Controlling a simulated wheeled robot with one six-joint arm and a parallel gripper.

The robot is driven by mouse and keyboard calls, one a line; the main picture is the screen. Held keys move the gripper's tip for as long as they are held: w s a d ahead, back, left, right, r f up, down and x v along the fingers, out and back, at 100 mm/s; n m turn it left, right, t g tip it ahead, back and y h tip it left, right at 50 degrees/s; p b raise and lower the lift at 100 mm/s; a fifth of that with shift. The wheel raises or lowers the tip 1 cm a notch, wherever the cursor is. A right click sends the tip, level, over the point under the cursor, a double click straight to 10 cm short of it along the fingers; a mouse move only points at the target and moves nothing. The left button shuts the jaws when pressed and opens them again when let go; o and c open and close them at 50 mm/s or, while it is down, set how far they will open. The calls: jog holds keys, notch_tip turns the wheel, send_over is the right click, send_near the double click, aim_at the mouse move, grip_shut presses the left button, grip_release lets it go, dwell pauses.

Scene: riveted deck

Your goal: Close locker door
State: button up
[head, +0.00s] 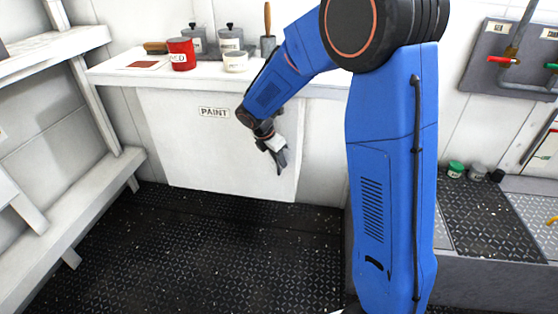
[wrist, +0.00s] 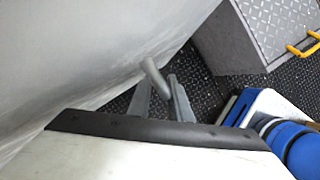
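The locker door (head: 215,150) is a white panel under the shelf, with a "PAINT" label. Its lower edge slants down to the right in the head view, and its right side seems to stand out from the wall. In the wrist view a pale surface, seemingly the door (wrist: 80,50), fills the left, with a grey handle (wrist: 152,72) sticking out from it. My gripper (head: 280,160) is in front of the door's right part. In the wrist view my gripper's two fingers (wrist: 158,92) are apart, with the handle's end between them; contact is unclear.
A white shelf (head: 120,76) above holds a red can (head: 181,54), jars and brushes. White racks (head: 60,200) stand at the left. A raised platform (head: 480,215) is at the right. The dark tread floor (head: 200,250) before the door is clear.

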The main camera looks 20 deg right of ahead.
jog(key=v, duration=1.7)
jog(key=shift+r, duration=0.15)
jog(key=s+d+r+m+y, duration=0.1)
jog(key=s+d+r+m, duration=0.3)
jog(key=s, duration=0.5)
jog(key=s+d+f+m+t+y, duration=0.1)
jog(key=s+d+f+m, duration=0.1)
jog(key=s+m, duration=0.7)
jog(key=s+d+f+m+t+y, duration=0.2)
jog(key=s+d+m, duration=0.3)
jog(key=s+m, duration=0.4)
jog(key=shift+s+d+f+m, duration=0.25)
jog(key=shift+s+d+m, duration=0.1)
jog(key=shift+s, duration=3.45)
